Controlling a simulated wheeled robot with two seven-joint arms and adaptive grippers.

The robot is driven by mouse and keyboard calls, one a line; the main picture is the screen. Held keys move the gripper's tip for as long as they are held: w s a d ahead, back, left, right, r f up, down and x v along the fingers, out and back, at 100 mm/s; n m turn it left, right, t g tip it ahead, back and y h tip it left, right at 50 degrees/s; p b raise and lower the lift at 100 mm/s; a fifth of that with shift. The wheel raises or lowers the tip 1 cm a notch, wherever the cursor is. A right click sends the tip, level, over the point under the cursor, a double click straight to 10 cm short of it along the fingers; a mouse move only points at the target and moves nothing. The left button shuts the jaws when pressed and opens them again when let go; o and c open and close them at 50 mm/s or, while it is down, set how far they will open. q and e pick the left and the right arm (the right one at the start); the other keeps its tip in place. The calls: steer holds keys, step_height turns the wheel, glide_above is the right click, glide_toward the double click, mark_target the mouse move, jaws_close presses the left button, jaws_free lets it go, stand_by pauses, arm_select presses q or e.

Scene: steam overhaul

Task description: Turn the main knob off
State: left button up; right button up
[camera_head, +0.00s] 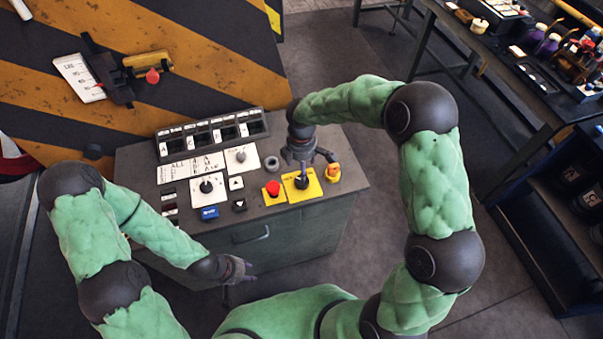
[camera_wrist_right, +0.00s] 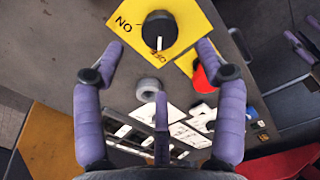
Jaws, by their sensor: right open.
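The main knob, a black round knob (camera_head: 301,182) on a yellow plate (camera_head: 314,190), sits at the right end of the console top. In the right wrist view the knob (camera_wrist_right: 157,32) has a white pointer mark at the OFF label; ON is at the left of the plate (camera_wrist_right: 190,20). My right gripper (camera_head: 303,165) hangs just above the knob. Its purple fingers (camera_wrist_right: 160,50) are spread apart and empty, with the knob beyond the tips. My left gripper (camera_head: 240,270) is low in front of the console, away from the knob; its opening is unclear.
A red button (camera_head: 272,188) is left of the knob, a yellow-orange device (camera_head: 333,172) right of it. Another dial (camera_head: 206,187), a grey ring (camera_head: 271,164) and a switch panel (camera_head: 212,132) share the console. A cluttered bench (camera_head: 500,55) stands at the right.

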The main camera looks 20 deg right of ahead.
steer(key=shift+r, duration=1.85)
steer(key=shift+f, duration=0.1)
